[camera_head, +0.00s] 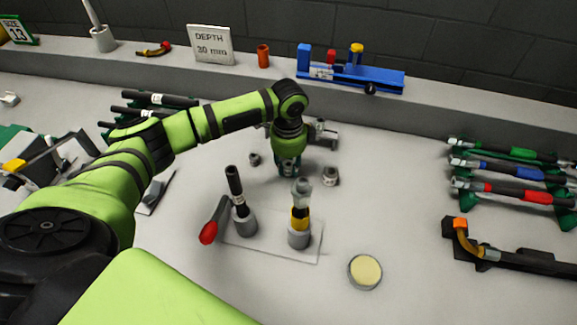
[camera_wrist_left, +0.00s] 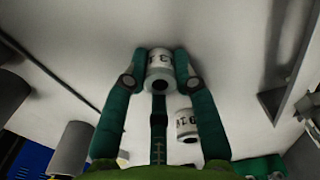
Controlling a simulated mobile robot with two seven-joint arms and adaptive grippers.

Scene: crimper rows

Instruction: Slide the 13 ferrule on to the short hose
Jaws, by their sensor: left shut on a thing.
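My left gripper (camera_head: 288,168) points down at the bench, behind the two upright hoses. In the left wrist view its green fingers (camera_wrist_left: 159,80) are shut on a small white-grey ferrule (camera_wrist_left: 160,66) with a dark bore; its printed mark is partly readable, perhaps 13. In the head view the gripper mostly hides it. Another marked ferrule (camera_wrist_left: 187,122) stands beside it. Loose ferrules (camera_head: 254,159) and (camera_head: 331,176) stand either side of the gripper. My right gripper is out of view.
A red-handled tool (camera_head: 209,232) lies left of the holders, and a round yellow-topped tin (camera_head: 365,271) right of them. A blue device (camera_head: 375,76) and a DEPTH sign (camera_head: 210,45) stand on the back ledge.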

